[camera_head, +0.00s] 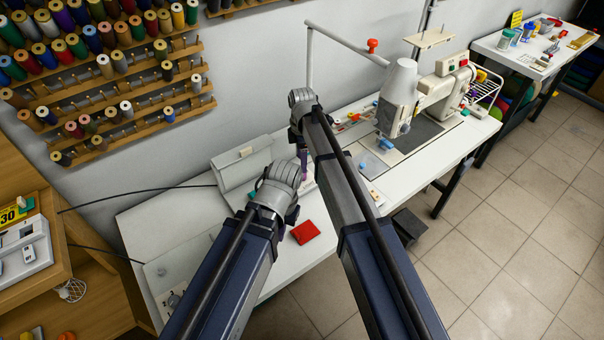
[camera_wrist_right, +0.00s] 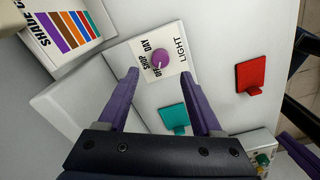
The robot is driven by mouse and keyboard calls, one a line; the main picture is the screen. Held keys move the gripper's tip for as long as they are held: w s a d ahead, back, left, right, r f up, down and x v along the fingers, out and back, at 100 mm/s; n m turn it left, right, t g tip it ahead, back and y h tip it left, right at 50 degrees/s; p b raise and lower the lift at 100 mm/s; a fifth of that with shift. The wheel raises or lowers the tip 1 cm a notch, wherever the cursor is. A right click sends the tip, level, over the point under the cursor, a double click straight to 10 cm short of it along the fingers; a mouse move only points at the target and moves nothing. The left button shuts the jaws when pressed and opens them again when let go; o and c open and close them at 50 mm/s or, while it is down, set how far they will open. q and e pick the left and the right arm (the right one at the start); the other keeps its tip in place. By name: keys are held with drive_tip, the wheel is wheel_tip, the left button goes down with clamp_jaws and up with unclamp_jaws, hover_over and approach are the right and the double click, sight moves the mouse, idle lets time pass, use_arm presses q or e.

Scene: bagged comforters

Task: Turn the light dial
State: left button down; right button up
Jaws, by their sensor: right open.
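The light dial (camera_wrist_right: 161,60) is a round purple knob on a white panel marked LIGHT (camera_wrist_right: 182,58), with OFF, SHOP and DAY around it, in the right wrist view. My right gripper (camera_wrist_right: 158,75) is open, its purple fingers on either side of the dial; no contact shows.
A red tab (camera_head: 305,232) lies on the white table (camera_head: 140,222). A teal tab (camera_wrist_right: 173,117) sits near the right fingers. A shade card (camera_wrist_right: 75,30) stands beside the dial. A sewing machine (camera_head: 440,90) stands farther right, and thread racks (camera_head: 105,90) hang on the wall.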

use_arm(q)
wheel_tip(320, 180, down, 6)
drive_tip(key=b, duration=0.6)
drive_tip(key=shift+f, duration=0.25)
use_arm(e)
wheel_tip(320, 180, down, 7)
drive_tip(key=shift+r, duration=0.2)
clamp_jaws()
